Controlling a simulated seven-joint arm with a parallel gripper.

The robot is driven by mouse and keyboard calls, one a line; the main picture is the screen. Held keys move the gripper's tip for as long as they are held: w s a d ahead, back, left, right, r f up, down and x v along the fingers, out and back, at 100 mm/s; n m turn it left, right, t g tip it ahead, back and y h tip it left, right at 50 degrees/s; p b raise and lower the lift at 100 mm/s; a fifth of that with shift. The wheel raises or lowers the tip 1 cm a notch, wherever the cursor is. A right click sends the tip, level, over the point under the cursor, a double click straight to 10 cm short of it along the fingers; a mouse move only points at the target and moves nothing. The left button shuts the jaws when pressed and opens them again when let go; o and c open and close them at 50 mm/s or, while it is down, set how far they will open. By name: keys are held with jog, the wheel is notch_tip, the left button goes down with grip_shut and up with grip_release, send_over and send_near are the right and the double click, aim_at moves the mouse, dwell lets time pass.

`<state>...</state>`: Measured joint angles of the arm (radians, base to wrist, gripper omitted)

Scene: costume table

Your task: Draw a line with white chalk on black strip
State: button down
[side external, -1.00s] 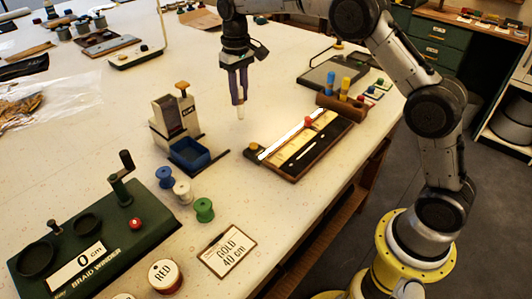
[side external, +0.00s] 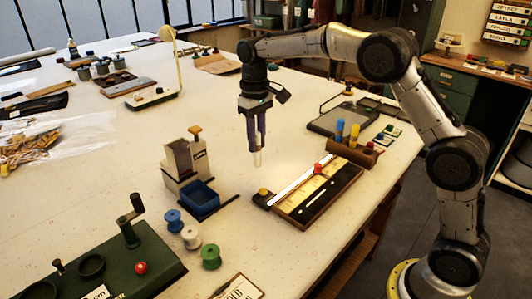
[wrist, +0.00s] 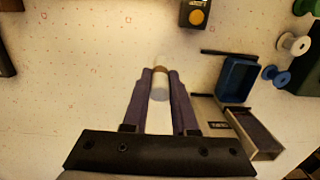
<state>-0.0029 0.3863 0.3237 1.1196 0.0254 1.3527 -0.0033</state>
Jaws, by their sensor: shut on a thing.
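My gripper (side external: 257,146) points down and is shut on a white chalk (side external: 257,160), whose pale tip shows below the fingers. In the wrist view my gripper (wrist: 160,74) has the chalk (wrist: 159,90) between its two purple-grey fingers. The chalk is above the table, behind and slightly left of the near end of a wooden board. That board carries a black strip (side external: 326,198), with a thin white piece or mark on it.
A dispenser (side external: 186,163) with a blue bin (side external: 200,195) stands left of the board. Spools (side external: 191,237) and a green braid winder (side external: 125,255) are nearer the front. A wooden block with coloured pegs (side external: 347,145) stands behind the board. The tabletop around the chalk is clear.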

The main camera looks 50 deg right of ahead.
jog(key=s+a+r+g, duration=0.1)
jog(key=s+r, duration=0.1)
jog(key=s, duration=0.6)
jog(key=s+a+r, duration=0.1)
jog(key=s+r, duration=0.2)
jog(key=s, duration=0.5)
jog(key=shift+y, duration=0.4)
jog(key=shift+s+f, duration=0.1)
jog(key=shift+f, duration=2.85)
jog(key=shift+f, duration=0.75)
jog(key=shift+d, duration=0.1)
jog(key=shift+d, duration=0.95)
jog(key=shift+d, duration=0.1)
jog(key=shift+d+f, duration=0.1)
jog(key=shift+d, duration=0.8)
